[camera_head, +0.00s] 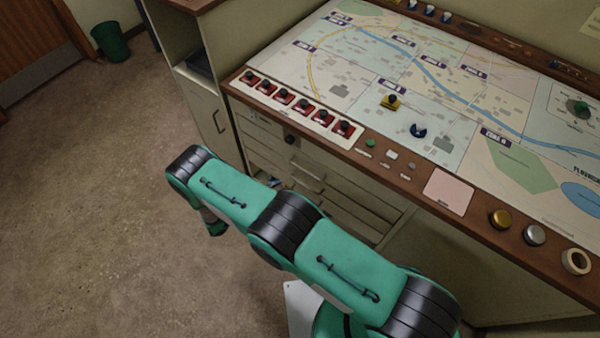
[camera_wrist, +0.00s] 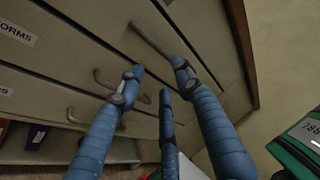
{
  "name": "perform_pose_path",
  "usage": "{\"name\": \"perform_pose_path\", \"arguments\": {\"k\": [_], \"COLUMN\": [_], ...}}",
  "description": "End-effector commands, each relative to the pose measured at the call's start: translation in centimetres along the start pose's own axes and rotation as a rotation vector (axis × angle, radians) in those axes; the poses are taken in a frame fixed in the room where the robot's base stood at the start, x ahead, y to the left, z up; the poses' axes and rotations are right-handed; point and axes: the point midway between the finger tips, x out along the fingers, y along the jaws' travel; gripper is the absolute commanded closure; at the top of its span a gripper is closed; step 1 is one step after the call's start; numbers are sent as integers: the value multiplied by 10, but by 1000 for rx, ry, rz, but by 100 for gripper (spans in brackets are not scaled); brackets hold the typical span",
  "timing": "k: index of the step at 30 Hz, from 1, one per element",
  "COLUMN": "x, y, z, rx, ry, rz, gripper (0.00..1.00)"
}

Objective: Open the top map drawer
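The drawer stack (camera_head: 345,195) is beige and sits under the console's wooden edge in the head view. In the wrist view, a straight bar handle (camera_wrist: 152,41) is on the drawer front nearest the brown wooden edge, likely the top map drawer (camera_wrist: 130,12). My gripper (camera_wrist: 158,76) has blue fingers, spread apart with nothing between them. All visible drawers look shut. In the head view my green arm hides most of my gripper and part of the drawers.
Other curved handles (camera_wrist: 106,80) and a label reading "FORMS" (camera_wrist: 18,32) are on the fronts. The console top (camera_head: 450,95) with map, red switches (camera_head: 300,103) and knobs overhangs the drawers. A cabinet door (camera_head: 207,110) stands left. Open floor (camera_head: 110,200) lies at left.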

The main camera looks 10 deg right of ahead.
Motion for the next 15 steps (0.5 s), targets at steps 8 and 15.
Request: {"name": "perform_pose_path", "arguments": {"k": [8, 15], "x": [43, 82], "y": [1, 1], "z": [0, -1], "rx": [-1, 0], "ry": [2, 2], "rz": [0, -1], "gripper": [65, 65]}}
